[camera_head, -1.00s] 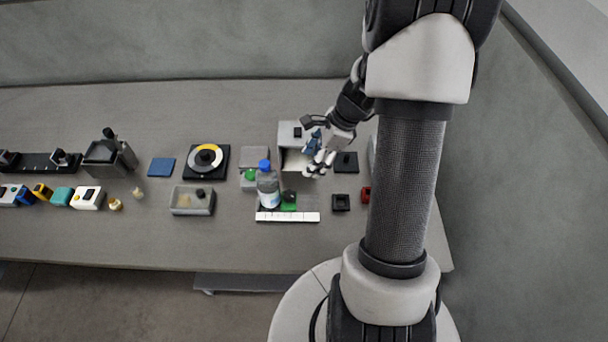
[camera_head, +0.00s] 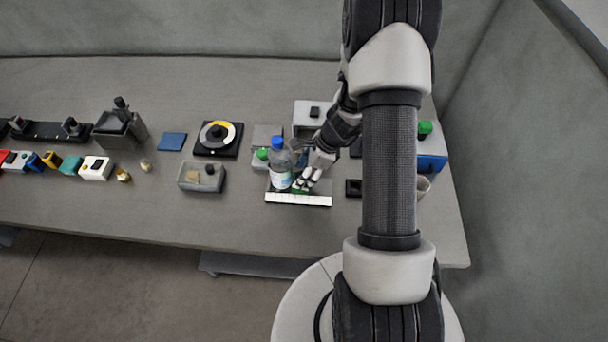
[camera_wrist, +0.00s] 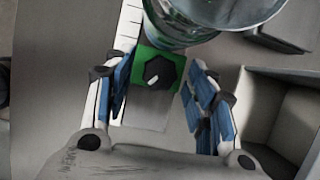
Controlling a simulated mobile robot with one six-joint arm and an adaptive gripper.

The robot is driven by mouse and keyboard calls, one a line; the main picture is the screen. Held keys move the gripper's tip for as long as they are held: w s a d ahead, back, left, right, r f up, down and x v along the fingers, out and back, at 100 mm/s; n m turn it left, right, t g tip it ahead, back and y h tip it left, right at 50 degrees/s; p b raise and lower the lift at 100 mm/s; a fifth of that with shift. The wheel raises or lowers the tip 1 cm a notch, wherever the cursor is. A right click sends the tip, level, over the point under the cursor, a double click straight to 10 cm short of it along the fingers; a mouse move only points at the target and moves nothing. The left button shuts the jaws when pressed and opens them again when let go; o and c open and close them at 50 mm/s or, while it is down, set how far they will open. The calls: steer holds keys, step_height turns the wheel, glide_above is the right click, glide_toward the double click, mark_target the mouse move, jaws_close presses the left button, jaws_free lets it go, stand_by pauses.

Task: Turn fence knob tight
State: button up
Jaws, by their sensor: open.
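The fence knob (camera_wrist: 158,75) is a black lobed knob with a white mark, on a green block (camera_wrist: 172,59) that sits on a pale slide. In the wrist view the knob lies between the spread fingers of my gripper (camera_wrist: 150,90), without visible contact. In the head view my gripper (camera_head: 303,184) is over the green block (camera_head: 301,191) and hides the knob. The white scale strip (camera_head: 298,199) runs along the front. A clear bottle with a blue cap (camera_head: 278,160) stands just left of my gripper and rises at the top of the wrist view (camera_wrist: 215,12).
A white open-fronted box (camera_head: 308,112) stands behind my gripper, and its compartment shows at the right of the wrist view. The front table edge is clear.

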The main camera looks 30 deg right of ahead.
steer(key=shift+f, duration=0.2)
steer(key=c, duration=1.1)
steer(key=shift+o, duration=0.2)
steer(key=shift+a+m+b, duration=0.1)
steer(key=shift+m+b, duration=0.6)
steer(key=shift+b, duration=0.1)
steer(key=o, duration=1.1)
steer(key=shift+t, duration=0.3)
steer(key=shift+c, duration=0.2)
steer(key=v, duration=1.2)
